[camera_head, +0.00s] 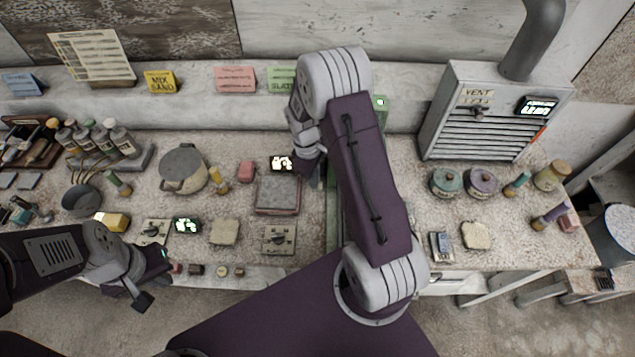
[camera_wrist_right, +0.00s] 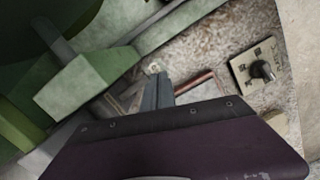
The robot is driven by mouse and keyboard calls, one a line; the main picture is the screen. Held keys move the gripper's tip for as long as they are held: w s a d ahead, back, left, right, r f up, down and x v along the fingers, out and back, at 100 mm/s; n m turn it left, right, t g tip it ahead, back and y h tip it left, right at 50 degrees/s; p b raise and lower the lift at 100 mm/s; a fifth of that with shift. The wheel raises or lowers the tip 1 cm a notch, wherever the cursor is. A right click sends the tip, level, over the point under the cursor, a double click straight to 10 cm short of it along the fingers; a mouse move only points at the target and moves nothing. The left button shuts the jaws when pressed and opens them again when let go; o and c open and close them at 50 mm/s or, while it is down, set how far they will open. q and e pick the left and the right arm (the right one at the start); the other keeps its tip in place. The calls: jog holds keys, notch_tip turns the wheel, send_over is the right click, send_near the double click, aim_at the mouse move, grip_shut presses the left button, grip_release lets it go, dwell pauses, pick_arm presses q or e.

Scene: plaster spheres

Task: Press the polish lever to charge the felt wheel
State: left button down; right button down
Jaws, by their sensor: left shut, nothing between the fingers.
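A green machine (camera_wrist_right: 90,85) fills the left of the right wrist view. It has a dark rounded part (camera_wrist_right: 35,35) and a slim grey bar (camera_wrist_right: 150,22) running up from a pale green block. I cannot tell which part is the polish lever or the felt wheel. In the head view my right arm covers most of the machine; a green piece (camera_head: 380,103) shows beside it. My right gripper (camera_wrist_right: 158,90) is low beside the green block; its finger gap is unclear. My left gripper (camera_head: 152,282) is shut and empty near the bench's front edge.
A grey plate (camera_head: 278,194) and a dial box (camera_head: 279,239) lie left of my right arm; a dial box (camera_wrist_right: 262,70) also shows in the wrist view. A vent unit (camera_head: 490,110) and lidded pots (camera_head: 447,183) stand right. A pot (camera_head: 183,168) stands left.

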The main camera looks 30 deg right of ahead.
jog(key=shift+w+a+r+p, duration=0.3)
jog(key=shift+w+a+r, duration=0.15)
jog(key=shift+w, duration=0.2)
jog(key=shift+w+a, duration=0.4)
jog(key=shift+w, duration=0.1)
notch_tip(320, 180, up, 9)
jog(key=shift+w+a+b, duration=0.25)
jog(key=shift+w+b, duration=0.05)
jog(key=shift+w, duration=0.05)
